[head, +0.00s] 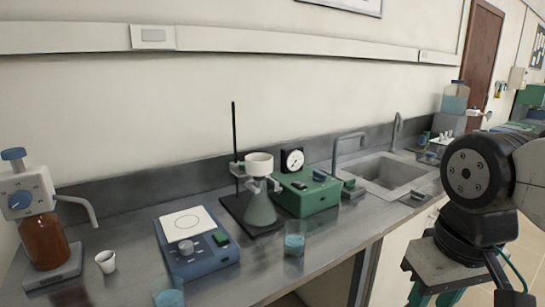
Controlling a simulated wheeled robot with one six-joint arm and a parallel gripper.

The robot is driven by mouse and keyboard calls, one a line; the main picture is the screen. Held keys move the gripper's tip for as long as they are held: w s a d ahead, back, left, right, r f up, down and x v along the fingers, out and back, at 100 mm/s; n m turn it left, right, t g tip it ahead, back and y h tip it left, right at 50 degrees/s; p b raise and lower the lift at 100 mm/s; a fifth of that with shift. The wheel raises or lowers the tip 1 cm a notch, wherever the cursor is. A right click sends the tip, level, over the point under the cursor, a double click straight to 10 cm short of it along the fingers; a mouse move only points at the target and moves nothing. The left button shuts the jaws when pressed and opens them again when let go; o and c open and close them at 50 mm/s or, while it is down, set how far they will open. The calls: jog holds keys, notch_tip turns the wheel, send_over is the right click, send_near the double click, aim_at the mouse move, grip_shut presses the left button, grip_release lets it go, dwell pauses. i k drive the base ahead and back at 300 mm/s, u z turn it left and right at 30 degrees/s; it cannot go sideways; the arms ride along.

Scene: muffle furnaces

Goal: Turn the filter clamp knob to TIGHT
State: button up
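The filter set-up stands in the middle of the counter. A white funnel (259,164) sits on a grey-green conical flask (259,208) beside a black stand rod (235,140). A small grey clamp (274,184) shows at the flask's neck, under the funnel. Which part of it is the knob, and any TIGHT marking, are too small to make out. Part of my arm fills the right side of the picture, well apart from the filter set-up. My gripper is not in the picture.
A green box with a dial gauge (292,160) stands close to the flask's right. A blue hotplate (196,243) is at front left, a beaker of blue liquid (295,240) in front. A brown dispenser bottle (44,240) and white cup (106,262) are further left; the sink (385,174) is right.

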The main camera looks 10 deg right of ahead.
aim_at(242, 164)
jog(key=u, duration=0.05)
jog(key=i, duration=1.05)
jog(key=u, duration=0.75)
